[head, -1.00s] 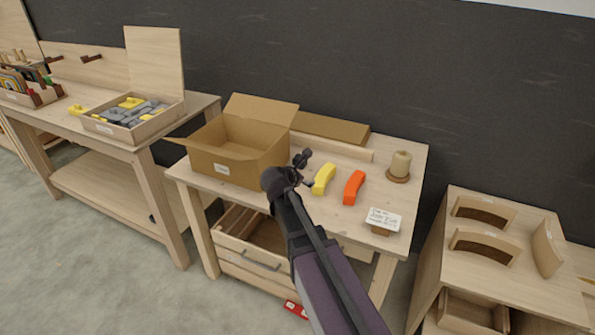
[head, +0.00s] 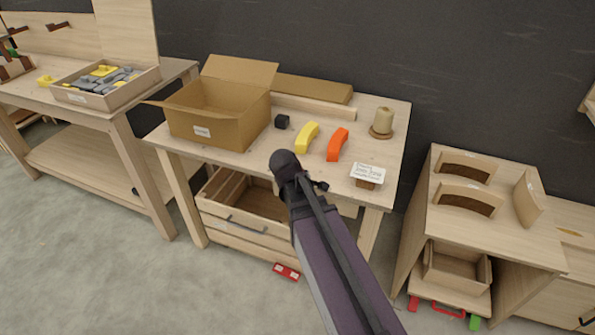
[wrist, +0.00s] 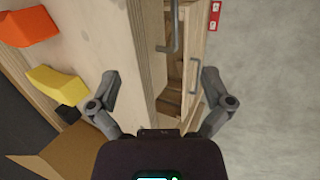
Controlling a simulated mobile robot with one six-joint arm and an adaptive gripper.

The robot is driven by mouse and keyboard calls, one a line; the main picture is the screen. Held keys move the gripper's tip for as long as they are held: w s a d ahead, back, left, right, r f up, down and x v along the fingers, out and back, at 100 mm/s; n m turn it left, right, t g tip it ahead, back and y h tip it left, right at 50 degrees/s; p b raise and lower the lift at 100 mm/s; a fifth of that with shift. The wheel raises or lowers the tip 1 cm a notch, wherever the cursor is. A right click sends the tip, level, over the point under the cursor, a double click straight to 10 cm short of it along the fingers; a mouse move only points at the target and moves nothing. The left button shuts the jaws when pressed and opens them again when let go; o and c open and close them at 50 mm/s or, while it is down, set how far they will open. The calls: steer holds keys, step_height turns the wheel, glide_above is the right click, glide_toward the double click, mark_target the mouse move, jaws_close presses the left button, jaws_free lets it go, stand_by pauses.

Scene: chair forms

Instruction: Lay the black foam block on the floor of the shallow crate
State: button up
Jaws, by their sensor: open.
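The black foam block (head: 282,121) is a small dark cube on the middle table, between the cardboard box and the yellow curved piece. It also shows in the wrist view (wrist: 68,113), beside the left finger. My gripper (wrist: 160,74) is open, with nothing between its fingers. In the head view my gripper (head: 318,186) is near the table's front edge, nearer the camera than the block. A slatted wooden crate-like drawer (head: 235,226) stands open under the tabletop. I cannot tell for sure that it is the shallow crate; my arm hides part of it.
The open cardboard box (head: 212,132) stands left of the block. Yellow (head: 307,137) and orange (head: 338,144) curved pieces, a spool-like object (head: 382,123) and a card (head: 368,173) stand to the right. A tray of pieces (head: 105,92) is on the left table.

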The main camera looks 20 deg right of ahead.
steer(key=s+a+f+m+g+y+b, duration=0.3)
steer(key=s+f+m, duration=0.3)
steer(key=s+m, duration=0.4)
steer(key=shift+s+y, duration=0.3)
steer(key=shift+y, duration=0.4)
steer(key=c, duration=0.6)
steer(key=shift+d, duration=0.2)
